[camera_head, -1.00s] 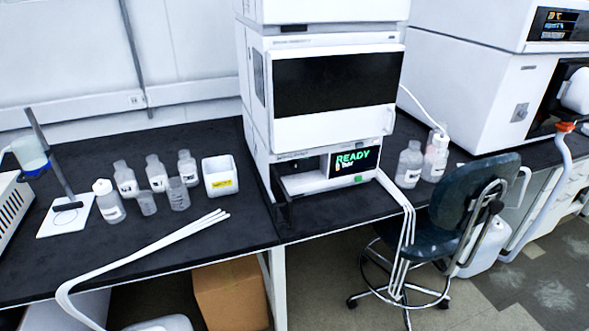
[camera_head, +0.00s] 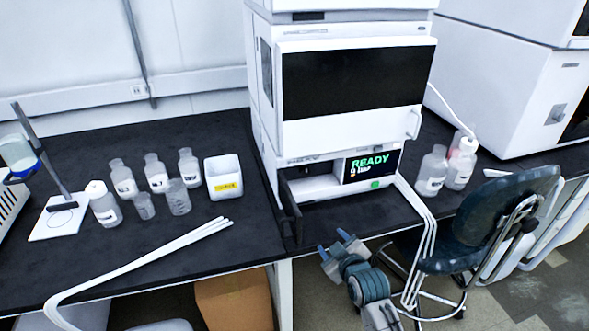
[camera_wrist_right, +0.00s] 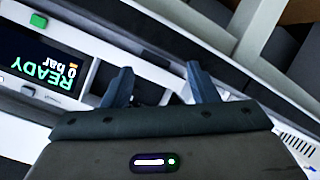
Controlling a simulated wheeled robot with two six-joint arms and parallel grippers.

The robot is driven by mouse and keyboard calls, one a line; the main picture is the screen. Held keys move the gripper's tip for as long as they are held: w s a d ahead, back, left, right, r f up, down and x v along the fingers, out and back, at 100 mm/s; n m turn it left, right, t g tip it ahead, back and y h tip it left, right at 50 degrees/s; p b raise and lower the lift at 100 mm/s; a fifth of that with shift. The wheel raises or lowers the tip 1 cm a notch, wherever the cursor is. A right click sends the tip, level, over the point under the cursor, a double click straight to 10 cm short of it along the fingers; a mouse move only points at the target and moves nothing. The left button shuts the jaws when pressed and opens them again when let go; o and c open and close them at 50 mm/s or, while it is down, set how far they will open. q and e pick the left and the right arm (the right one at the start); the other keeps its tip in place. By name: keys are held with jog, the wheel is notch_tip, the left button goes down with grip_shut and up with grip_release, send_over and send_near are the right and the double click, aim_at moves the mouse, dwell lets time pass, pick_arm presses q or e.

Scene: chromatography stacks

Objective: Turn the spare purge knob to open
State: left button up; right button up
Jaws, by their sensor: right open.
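The chromatography stack (camera_head: 350,26) stands on the bench. Its bottom module has a display reading READY and bar (camera_head: 372,165) and a small green button (camera_head: 377,184). Left of the display is a dark recess (camera_head: 297,172); I cannot make out a purge knob there. My right gripper (camera_head: 333,243) is open and empty, in front of the bench edge below this module. In the right wrist view its two blue-grey fingers (camera_wrist_right: 160,86) are apart with nothing between them, and the display (camera_wrist_right: 42,62) appears upside down at the left. My left gripper is not in view.
Several bottles (camera_head: 124,178), a white bin (camera_head: 222,178) and white tubing (camera_head: 140,262) lie on the left bench. More bottles (camera_head: 432,170) stand right of the stack. White tubes (camera_head: 425,235) hang over the bench edge near my right gripper. A stool (camera_head: 490,225) stands at the right.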

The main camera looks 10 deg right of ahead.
aim_at(306, 173)
jog(key=w+a+r+n+t, duration=0.2)
jog(key=w+r+t, duration=0.2)
jog(key=w+r, duration=0.55)
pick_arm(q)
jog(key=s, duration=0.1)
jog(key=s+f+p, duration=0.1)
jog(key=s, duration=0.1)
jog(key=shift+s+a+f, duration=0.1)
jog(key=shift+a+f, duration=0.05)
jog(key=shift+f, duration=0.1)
pick_arm(e)
jog(key=w, duration=1.1)
jog(key=shift+f, duration=0.35)
jog(key=shift+c, duration=0.3)
jog(key=c, duration=0.9)
